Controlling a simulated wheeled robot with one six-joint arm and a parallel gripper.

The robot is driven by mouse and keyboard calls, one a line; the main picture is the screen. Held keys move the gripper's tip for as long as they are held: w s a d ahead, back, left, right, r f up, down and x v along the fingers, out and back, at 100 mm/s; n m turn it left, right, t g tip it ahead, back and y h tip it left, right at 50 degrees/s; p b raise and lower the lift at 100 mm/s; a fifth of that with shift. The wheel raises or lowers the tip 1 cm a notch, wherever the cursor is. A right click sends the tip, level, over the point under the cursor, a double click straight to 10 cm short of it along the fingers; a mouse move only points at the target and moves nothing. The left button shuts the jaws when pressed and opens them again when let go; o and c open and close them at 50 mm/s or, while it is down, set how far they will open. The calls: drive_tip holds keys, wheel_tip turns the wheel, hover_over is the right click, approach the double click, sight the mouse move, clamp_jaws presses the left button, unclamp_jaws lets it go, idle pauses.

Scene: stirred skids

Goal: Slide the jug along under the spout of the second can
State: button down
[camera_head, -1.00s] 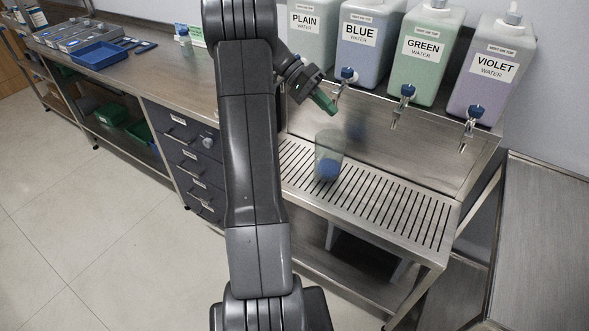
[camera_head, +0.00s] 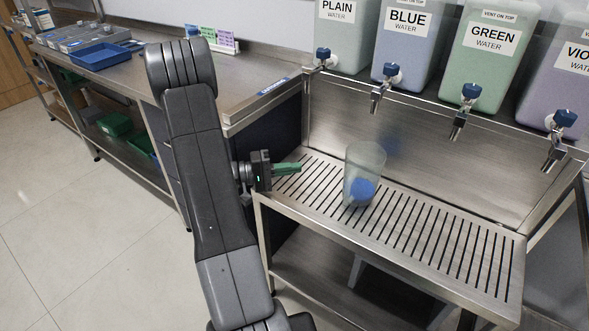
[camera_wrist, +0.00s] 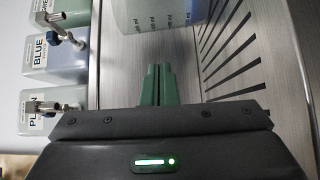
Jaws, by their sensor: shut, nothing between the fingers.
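The jug (camera_head: 365,170) is clear, with blue in its lower part. It stands upright on the slotted drip tray (camera_head: 440,285). In the wrist view the jug (camera_wrist: 165,14), with printed graduations, is cut off at the top. The BLUE can (camera_head: 404,50) is second from the left. Its spout (camera_head: 378,94) hangs above and slightly right of the jug in the head picture; exact alignment is unclear. My gripper (camera_head: 288,168) is low over the tray, left of the jug. Its green fingers (camera_wrist: 157,78) are shut and empty, pointing at the jug with a gap between.
The PLAIN can (camera_head: 345,40) is to the left; the GREEN (camera_head: 497,55) and VIOLET (camera_head: 568,90) cans are to the right. Their spouts overhang the tray's back. A steel splash panel (camera_head: 440,165) rises behind the jug. The tray right of the jug is clear.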

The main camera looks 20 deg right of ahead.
sight(365, 187)
drive_tip(key=d, duration=0.7)
drive_tip(key=shift+s+d, duration=0.2)
drive_tip(key=shift+s, duration=0.15)
drive_tip(key=shift+s+d, duration=1.15)
drive_tip(key=shift+d, duration=0.05)
drive_tip(key=shift+s+d, duration=0.3)
drive_tip(key=shift+s, duration=0.05)
drive_tip(key=s+d+b, duration=0.4)
drive_tip(key=s, duration=0.1)
drive_tip(key=s+d+b, duration=0.2)
drive_tip(key=shift+s+d+f+b, duration=0.15)
drive_tip(key=shift+s+d+b, duration=0.1)
drive_tip(key=shift+s+b, duration=0.15)
drive_tip(key=shift+s+d, duration=0.4)
drive_tip(key=shift+s, duration=0.1)
